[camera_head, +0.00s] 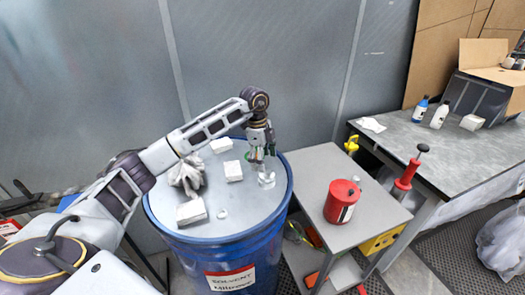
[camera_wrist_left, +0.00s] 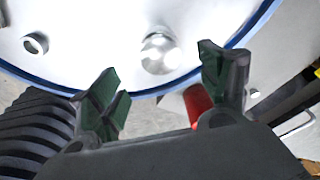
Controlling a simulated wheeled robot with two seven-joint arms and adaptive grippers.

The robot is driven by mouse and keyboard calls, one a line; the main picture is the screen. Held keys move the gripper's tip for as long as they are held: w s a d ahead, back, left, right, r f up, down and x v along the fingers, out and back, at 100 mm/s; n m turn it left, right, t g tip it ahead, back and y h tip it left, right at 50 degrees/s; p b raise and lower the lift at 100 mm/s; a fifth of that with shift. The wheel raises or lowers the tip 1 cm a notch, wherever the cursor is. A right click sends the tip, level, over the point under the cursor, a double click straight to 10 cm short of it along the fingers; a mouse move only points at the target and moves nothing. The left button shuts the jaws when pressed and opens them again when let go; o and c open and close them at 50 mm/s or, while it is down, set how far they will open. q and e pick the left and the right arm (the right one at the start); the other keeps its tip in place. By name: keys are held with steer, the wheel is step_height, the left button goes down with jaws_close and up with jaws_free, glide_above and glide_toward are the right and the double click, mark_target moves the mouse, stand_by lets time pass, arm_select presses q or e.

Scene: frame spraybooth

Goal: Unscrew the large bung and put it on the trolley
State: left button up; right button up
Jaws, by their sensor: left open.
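A blue drum (camera_head: 225,258) labelled SOLVENT stands in the head view, with a pale metal top. The large bung (camera_head: 267,180) is a shiny silver piece near the right edge of that top. In the left wrist view the bung (camera_wrist_left: 160,53) is a bright round shape beyond the fingers. My left gripper (camera_head: 261,156) points down close to the bung; its green-padded fingers (camera_wrist_left: 160,90) are apart and empty. Contact cannot be told. The grey trolley (camera_head: 313,163) stands right of the drum. My right gripper is not in view.
White boxes (camera_head: 191,213) and a crumpled grey glove (camera_head: 186,176) lie on the drum top, with a smaller fitting (camera_head: 222,214). A red can (camera_head: 341,201) stands on the trolley; its back part is clear. A workbench (camera_head: 400,138) is farther right.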

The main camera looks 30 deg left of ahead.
mark_target(266, 174)
arm_select(q)
steer(key=shift+d+f+p, duration=0.2)
steer(key=shift+d+f, duration=0.05)
steer(key=shift+f, duration=1.3)
steer(key=shift+d+f+p, duration=0.15)
steer(key=shift+d+f, duration=0.05)
steer(key=shift+f, duration=1.35)
steer(key=shift+c, duration=0.4)
steer(key=c, duration=0.9)
steer(key=o, duration=0.3)
steer(key=c, duration=0.3)
steer(key=shift+r+n+t+p, duration=0.1)
steer(key=shift+n+t+p, duration=0.2)
steer(key=shift+n+p, duration=1.25)
steer(key=shift+n, duration=0.75)
